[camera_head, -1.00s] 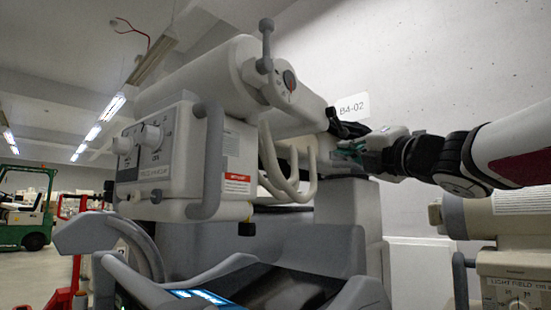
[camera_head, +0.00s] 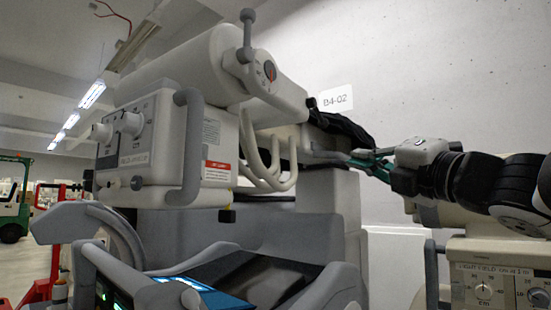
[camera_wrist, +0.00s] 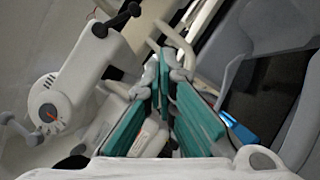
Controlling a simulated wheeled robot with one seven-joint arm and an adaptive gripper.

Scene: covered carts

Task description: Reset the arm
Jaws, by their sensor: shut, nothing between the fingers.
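My gripper (camera_head: 362,161) reaches in from the right in the head view, with green finger pads pointing left. It is beside the right end of a white and grey machine with a thick horizontal tube (camera_head: 185,68). In the wrist view my gripper (camera_wrist: 163,78) is shut, its green fingers meeting near the middle with nothing between them. A dark folded piece (camera_head: 340,127) lies on the machine just above and left of the fingertips. I cannot tell whether the fingers touch it.
A second beige machine (camera_head: 490,250) with dials stands below my arm at the right. A screen (camera_head: 205,293) and grey handles are low in front. A bare wall with the label B4-02 (camera_head: 336,99) is behind. A green forklift (camera_head: 12,200) stands far left.

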